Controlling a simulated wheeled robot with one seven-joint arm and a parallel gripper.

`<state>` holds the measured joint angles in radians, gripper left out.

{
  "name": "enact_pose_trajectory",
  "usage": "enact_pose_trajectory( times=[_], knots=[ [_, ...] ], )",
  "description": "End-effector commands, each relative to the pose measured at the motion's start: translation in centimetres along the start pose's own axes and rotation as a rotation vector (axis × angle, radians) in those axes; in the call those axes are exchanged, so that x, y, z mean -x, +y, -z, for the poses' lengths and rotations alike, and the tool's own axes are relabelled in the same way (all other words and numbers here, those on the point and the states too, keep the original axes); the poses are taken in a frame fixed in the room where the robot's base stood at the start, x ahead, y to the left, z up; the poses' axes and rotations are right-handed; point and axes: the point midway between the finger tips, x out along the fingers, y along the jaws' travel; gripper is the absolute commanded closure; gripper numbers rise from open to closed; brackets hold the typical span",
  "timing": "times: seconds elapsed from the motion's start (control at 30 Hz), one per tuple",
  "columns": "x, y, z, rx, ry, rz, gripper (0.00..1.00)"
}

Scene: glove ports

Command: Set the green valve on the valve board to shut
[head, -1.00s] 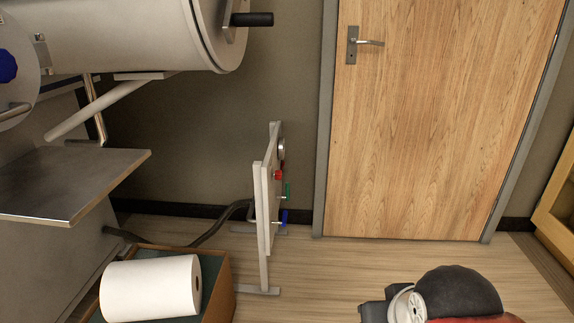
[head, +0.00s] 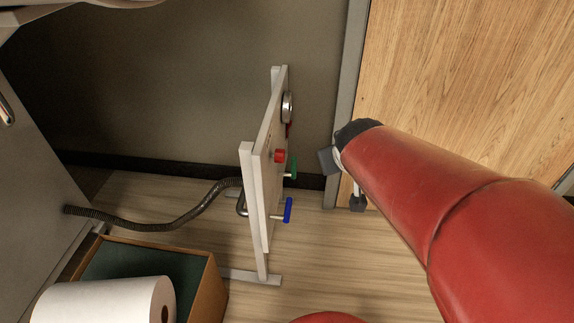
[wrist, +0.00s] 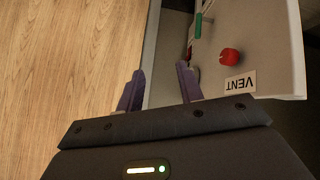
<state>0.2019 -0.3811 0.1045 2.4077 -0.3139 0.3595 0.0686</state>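The valve board (head: 268,165) stands on the floor, seen nearly edge-on in the head view, its front facing right. The green valve (head: 294,168) shows as a small upright handle below the red knob. In the wrist view the green valve (wrist: 198,25) is a bar near the top edge, running roughly up and down the picture. My gripper (wrist: 159,82) is open and empty, with both purple-grey fingers apart. It is to the right of the board in the head view and apart from the green valve. My arm partly hides the gripper there.
A blue valve handle (head: 288,210), a red knob (head: 280,156) and a gauge (head: 288,107) are on the board. A box (head: 205,285) with a white roll (head: 105,302) stands front left. A door (head: 450,90) is behind.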

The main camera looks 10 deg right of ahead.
Motion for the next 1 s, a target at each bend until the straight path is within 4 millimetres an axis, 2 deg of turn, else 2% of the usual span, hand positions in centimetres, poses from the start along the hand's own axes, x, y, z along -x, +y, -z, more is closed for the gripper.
enact_pose_trajectory(
  times=[0.03,0.2,0.3,0.43,0.5,0.6,0.8,1.0],
  knots=[
    [-3.9,0.3,0.4,0.037,0.036,-0.008,0.63],
    [-13.6,-0.2,3.1,0.153,0.227,0.071,0.63],
    [-18.7,-1.7,3.2,0.188,0.346,0.182,0.63],
    [-23.6,-3.9,2.3,0.177,0.512,0.368,0.63],
    [-25.3,-5.0,1.4,0.151,0.598,0.470,0.63],
    [-26.4,-6.0,0.3,0.098,0.710,0.596,0.63],
    [-26.6,-6.7,-1.0,0.019,0.848,0.742,0.63],
    [-27.1,-7.8,-0.1,0.008,0.875,0.768,0.63]
  ],
)
